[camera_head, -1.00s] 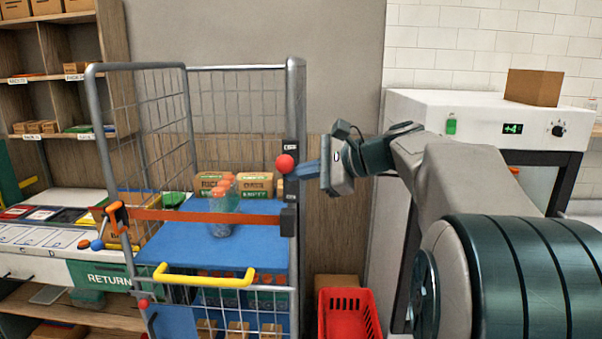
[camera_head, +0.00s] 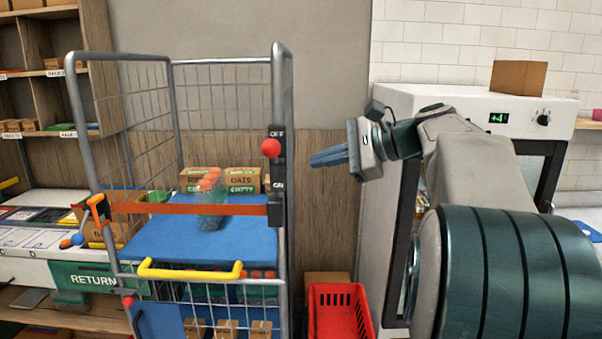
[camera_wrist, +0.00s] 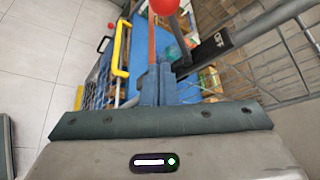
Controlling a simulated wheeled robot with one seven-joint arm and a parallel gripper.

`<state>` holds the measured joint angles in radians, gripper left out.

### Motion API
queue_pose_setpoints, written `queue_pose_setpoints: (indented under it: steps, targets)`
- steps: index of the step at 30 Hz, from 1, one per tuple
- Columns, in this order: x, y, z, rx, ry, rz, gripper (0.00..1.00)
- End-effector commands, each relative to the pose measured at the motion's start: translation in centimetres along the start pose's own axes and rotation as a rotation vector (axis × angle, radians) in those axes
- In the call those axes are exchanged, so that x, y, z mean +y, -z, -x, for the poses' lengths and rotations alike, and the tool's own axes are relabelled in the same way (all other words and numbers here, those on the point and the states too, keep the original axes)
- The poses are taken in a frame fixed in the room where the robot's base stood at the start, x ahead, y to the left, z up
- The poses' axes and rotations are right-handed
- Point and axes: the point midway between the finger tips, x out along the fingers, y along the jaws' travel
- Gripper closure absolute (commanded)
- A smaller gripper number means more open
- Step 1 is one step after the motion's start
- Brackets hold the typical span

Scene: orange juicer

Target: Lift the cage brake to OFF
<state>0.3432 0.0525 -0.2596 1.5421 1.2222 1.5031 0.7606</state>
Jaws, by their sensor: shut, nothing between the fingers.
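The cage brake is a red ball knob (camera_head: 271,147) on a black plate (camera_head: 278,163) fixed to the cage's right front post. The knob sits high on the plate, just under the OFF label; the ON label is at the plate's lower end. My gripper (camera_head: 312,160) is to the right of the knob, apart from it, with its blue fingers shut and empty, pointing left. In the wrist view the shut fingers (camera_wrist: 158,72) are in the middle and the red knob (camera_wrist: 163,6) is cut off at the top edge.
The grey wire cage (camera_head: 283,90) has an orange strap (camera_head: 150,208) across its front and a yellow handle (camera_head: 190,271). A blue shelf inside holds boxes (camera_head: 242,180) and a clear container with orange items. A red crate (camera_head: 338,310) stands right of the cage. A white appliance (camera_head: 450,100) stands behind my arm.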

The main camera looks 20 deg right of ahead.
Motion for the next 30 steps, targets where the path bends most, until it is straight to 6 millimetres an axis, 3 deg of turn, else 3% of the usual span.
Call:
queue_pose_setpoints:
  steps: [7,23,26,29,30]
  targets:
    - [-0.7,0.2,2.3,0.001,0.0,0.0,1.0]
    - [-0.7,0.2,2.5,0.001,-0.002,0.0,1.0]
    - [0.3,0.1,1.8,0.017,-0.025,0.017,1.0]
    - [3.2,-0.1,0.3,0.063,-0.093,0.076,1.0]
    - [5.0,-0.2,-0.6,0.089,-0.137,0.115,1.0]
